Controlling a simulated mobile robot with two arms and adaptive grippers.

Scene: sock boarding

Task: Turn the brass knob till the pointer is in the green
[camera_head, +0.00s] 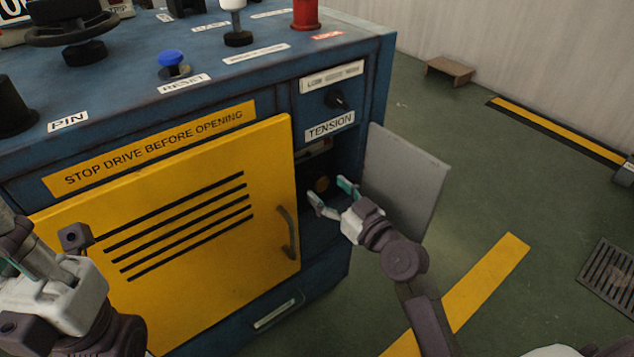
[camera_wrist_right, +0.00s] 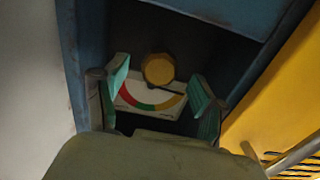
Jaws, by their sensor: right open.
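The brass knob (camera_head: 321,184) sits inside a small dark compartment under the TENSION label. In the right wrist view the knob (camera_wrist_right: 158,69) stands above a white dial (camera_wrist_right: 124,102) with a red, green and yellow arc. A thin dark pointer (camera_wrist_right: 172,91) reaches to the right, over the yellow end, away from the green. My right gripper (camera_head: 330,191) is open at the compartment mouth; its teal fingertips (camera_wrist_right: 160,88) are either side of the knob, apart from it. My left gripper (camera_head: 45,265) is at the lower left; its jaw opening cannot be made out.
A grey door (camera_head: 405,178) stands open right of the compartment. A yellow panel (camera_head: 190,270) with a handle (camera_head: 288,233) is on its left. A small black knob (camera_head: 337,99) sits above the TENSION label. Open green floor (camera_head: 510,190) lies to the right.

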